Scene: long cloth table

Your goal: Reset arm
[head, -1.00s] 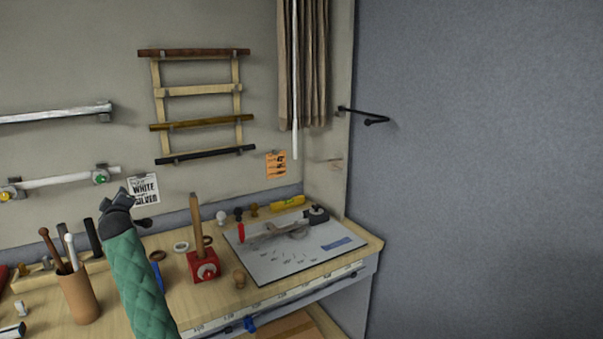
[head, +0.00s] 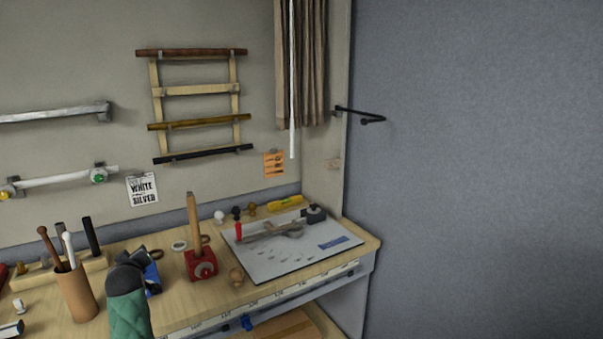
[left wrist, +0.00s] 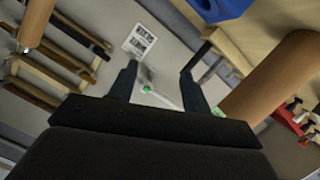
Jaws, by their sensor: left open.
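My left arm, in a green quilted sleeve, comes in at the bottom left of the head view. Its dark left gripper (head: 140,262) is over the front left part of the wooden bench. In the left wrist view the two black fingers (left wrist: 160,82) are apart with nothing held between them. A blue object (head: 152,275) shows right beside the gripper in the head view and is partly hidden by it. My right gripper is in neither view.
A brown cup with tools (head: 77,295) stands left of the arm. A red block with an upright wooden handle (head: 200,264) stands to its right, then a grey board (head: 265,265) with instruments. A wooden rack (head: 197,90) hangs on the wall.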

